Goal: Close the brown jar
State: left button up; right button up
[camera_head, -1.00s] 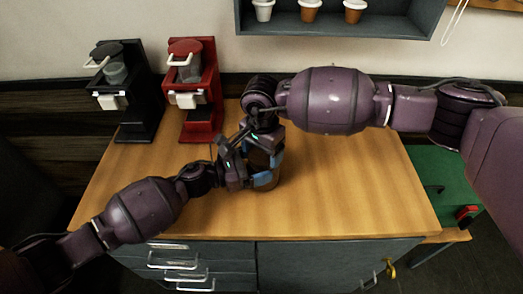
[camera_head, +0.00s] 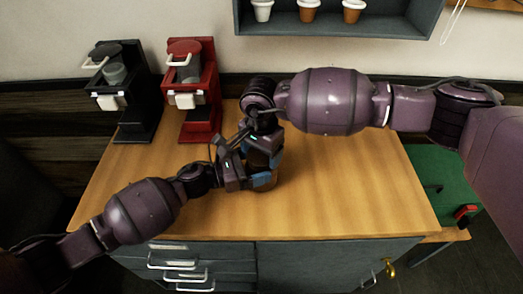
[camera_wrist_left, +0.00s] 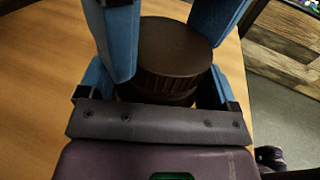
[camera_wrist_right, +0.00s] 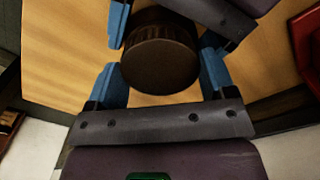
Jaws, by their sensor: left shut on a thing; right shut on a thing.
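The brown jar (camera_head: 262,160) stands on the wooden table, mostly hidden between my two grippers. Its dark brown ridged lid shows in the left wrist view (camera_wrist_left: 172,50) and in the right wrist view (camera_wrist_right: 160,58). The lid is on top of the jar; whether it is fully seated cannot be told. My left gripper (camera_head: 260,181) comes in low from the left and is shut on the jar's body, with blue fingers on either side. My right gripper (camera_head: 268,150) comes from above and behind, its blue fingers shut on the lid.
A black coffee brewer (camera_head: 132,115) and a red coffee brewer (camera_head: 205,120) stand at the back left. A shelf (camera_head: 400,22) with several cups hangs on the wall. The table (camera_head: 350,190) is clear right of the jar. Drawers and a cabinet are below its front edge.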

pick_arm(q)
jog(key=shift+w+d+r, duration=0.1)
jog(key=shift+w+r, duration=0.1)
jog(key=shift+r, duration=0.5)
pick_arm(e)
jog(key=shift+s+d+f, duration=0.2)
jog(key=shift+d+f, duration=0.3)
jog(key=shift+f, duration=0.3)
pick_arm(q)
jog(key=shift+h, duration=0.3)
pick_arm(e)
jog(key=o, duration=0.6)
jog(key=shift+r, duration=0.1)
jog(key=shift+w+a+r, duration=0.1)
jog(key=shift+a+r, duration=0.05)
jog(key=shift+r, duration=0.5)
pick_arm(q)
jog(key=shift+f, duration=0.1)
pick_arm(e)
notch_tip(320, 180, up, 2)
jog(key=shift+r, duration=0.1)
pick_arm(q)
jog(key=shift+f, duration=0.1)
pick_arm(e)
jog(key=shift+r, duration=0.25)
pick_arm(q)
jog(key=shift+f, duration=0.1)
pick_arm(e)
jog(key=shift+a+r, duration=0.1)
jog(key=shift+a, duration=0.05)
